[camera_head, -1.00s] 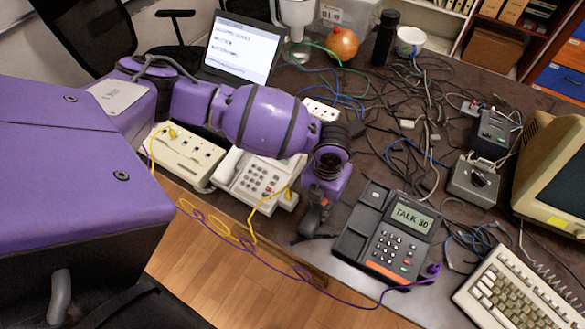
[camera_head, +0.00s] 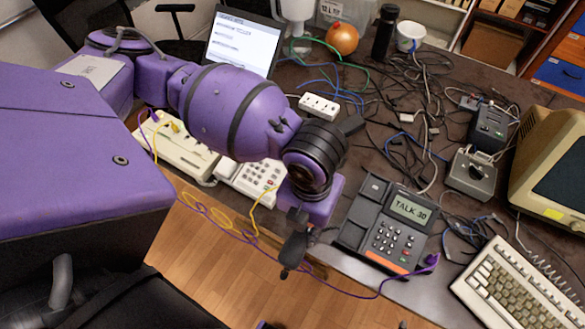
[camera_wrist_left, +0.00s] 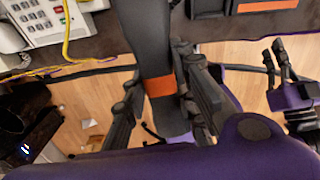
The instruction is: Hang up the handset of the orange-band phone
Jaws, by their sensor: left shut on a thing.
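The orange-band phone (camera_head: 386,232) is dark grey, with an orange strip along its front edge and a screen reading "TALK 30". Its long cradle is bare on the left side. My left gripper (camera_head: 298,226) is left of this phone, over the table's front edge. It is shut on the dark handset (camera_head: 293,252), which hangs down past the edge. In the left wrist view the handset (camera_wrist_left: 143,40) with its orange band sits between the fingers (camera_wrist_left: 160,88). My right gripper (camera_wrist_left: 280,62) shows at the right there, over the floor; its opening is unclear.
A cream phone (camera_head: 252,178) and a beige box (camera_head: 178,146) stand left of my left gripper. Purple and yellow cords loop off the front edge. A keyboard (camera_head: 520,290) lies right of the orange-band phone. Tangled cables (camera_head: 415,110) cover the table behind.

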